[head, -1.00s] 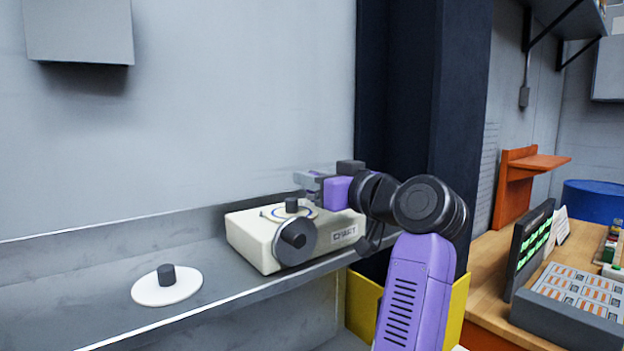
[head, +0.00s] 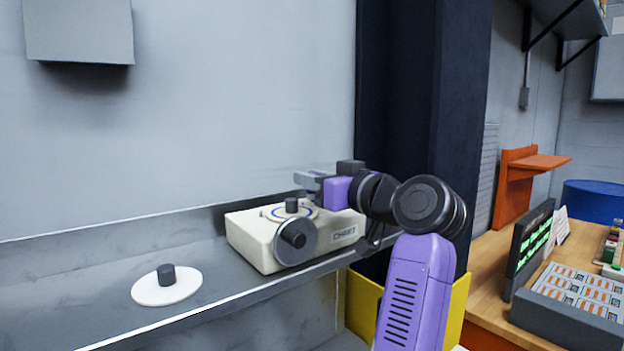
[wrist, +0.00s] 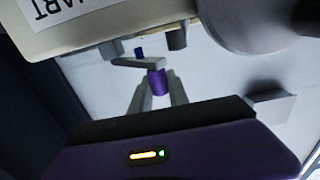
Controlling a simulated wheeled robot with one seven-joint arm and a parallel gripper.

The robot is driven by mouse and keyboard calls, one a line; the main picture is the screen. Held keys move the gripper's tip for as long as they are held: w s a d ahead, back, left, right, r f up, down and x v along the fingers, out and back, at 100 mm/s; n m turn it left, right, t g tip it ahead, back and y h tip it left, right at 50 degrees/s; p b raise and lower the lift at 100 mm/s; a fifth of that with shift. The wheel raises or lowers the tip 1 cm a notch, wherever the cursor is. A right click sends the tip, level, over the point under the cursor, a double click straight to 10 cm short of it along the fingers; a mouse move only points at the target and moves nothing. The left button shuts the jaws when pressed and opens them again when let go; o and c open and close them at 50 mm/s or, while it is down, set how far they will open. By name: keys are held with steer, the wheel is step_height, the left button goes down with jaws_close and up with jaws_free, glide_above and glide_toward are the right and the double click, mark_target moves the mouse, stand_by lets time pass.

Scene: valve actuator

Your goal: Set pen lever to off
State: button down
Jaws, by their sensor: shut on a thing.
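The cream chart recorder box (head: 248,247) stands on the grey ledge in the head view, with part of its label showing. In the wrist view its side (wrist: 95,25) fills the upper left. My gripper (head: 306,183) is at the back right of the box top. In the wrist view my gripper (wrist: 157,86) has its two fingers closed around a purple knob (wrist: 157,82). The knob sits at the end of a short grey arm (wrist: 135,62), apparently the pen lever, with a small blue piece at its other end. The lever is hidden in the head view.
A grey disc with a dark hub (head: 294,243) is on the box front, and a dark knob (head: 292,205) rises from its top. A white disc with a dark knob (head: 167,287) lies on the ledge (head: 60,275) at left. A dark column (head: 405,90) stands behind my arm.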

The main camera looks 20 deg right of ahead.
steer(key=shift+d, duration=0.15)
steer(key=shift+s+d+f+n+g+y+b, duration=0.15)
steer(key=shift+d+n+g+y+b, duration=0.1)
steer(key=shift+d+n+y, duration=0.25)
steer(key=shift+s+d+n+g+y+b, duration=0.15)
steer(key=shift+d+n+g+y, duration=0.15)
steer(key=shift+y, duration=0.3)
steer(key=d+n+y, duration=0.1)
steer(key=n+g+y+b, duration=0.1)
steer(key=d+n+g+y, duration=0.1)
steer(key=y, duration=0.1)
steer(key=shift+s+d+g, duration=0.25)
steer(key=shift+d, duration=0.05)
steer(key=shift+d+b, duration=0.65)
steer(key=shift+d, duration=0.35)
steer(key=shift+w+d+b, duration=0.25)
steer(key=shift+d+b, duration=0.05)
steer(key=shift+d, duration=0.5)
steer(key=shift+d+r, duration=0.1)
steer(key=shift+r, duration=0.1)
steer(key=c, duration=1.3)
jaws_free()
steer(key=shift+o, duration=0.2)
